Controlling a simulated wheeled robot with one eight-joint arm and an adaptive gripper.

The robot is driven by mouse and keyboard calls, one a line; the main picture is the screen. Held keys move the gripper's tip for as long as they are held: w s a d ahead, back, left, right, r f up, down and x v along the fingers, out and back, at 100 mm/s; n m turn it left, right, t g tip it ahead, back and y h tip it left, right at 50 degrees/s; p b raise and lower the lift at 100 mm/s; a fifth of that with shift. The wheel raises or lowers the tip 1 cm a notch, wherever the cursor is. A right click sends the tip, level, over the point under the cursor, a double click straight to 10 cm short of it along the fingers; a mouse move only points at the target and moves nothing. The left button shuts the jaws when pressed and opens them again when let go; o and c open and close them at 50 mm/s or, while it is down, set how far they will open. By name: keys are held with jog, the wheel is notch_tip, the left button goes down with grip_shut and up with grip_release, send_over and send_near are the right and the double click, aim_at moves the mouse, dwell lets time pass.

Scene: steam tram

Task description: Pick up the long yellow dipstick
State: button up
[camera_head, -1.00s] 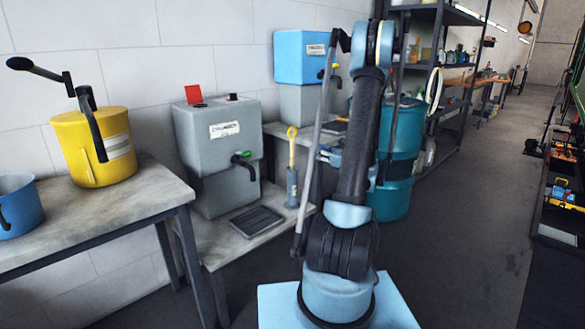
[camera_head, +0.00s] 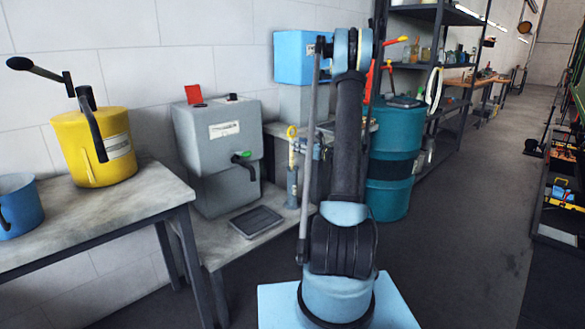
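The yellow dipstick (camera_head: 292,132) stands upright with its ring handle at the top. Its lower part is in a small blue-grey holder (camera_head: 292,186) on the low bench, right of the grey tank. My gripper (camera_head: 305,147) shows only in part as light-blue and dark pieces beside the dipstick's shaft, just below the ring. My arm hides most of it. I cannot tell whether its fingers touch the dipstick or are open.
A grey tank (camera_head: 218,150) with a green-handled tap stands on the low bench (camera_head: 222,238). A yellow can (camera_head: 95,147) and blue mug (camera_head: 18,207) are on the left table. A teal drum (camera_head: 395,150) stands behind my arm.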

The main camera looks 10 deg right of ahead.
jog(key=shift+x, duration=2.65)
jog(key=shift+s, duration=0.15)
grip_shut()
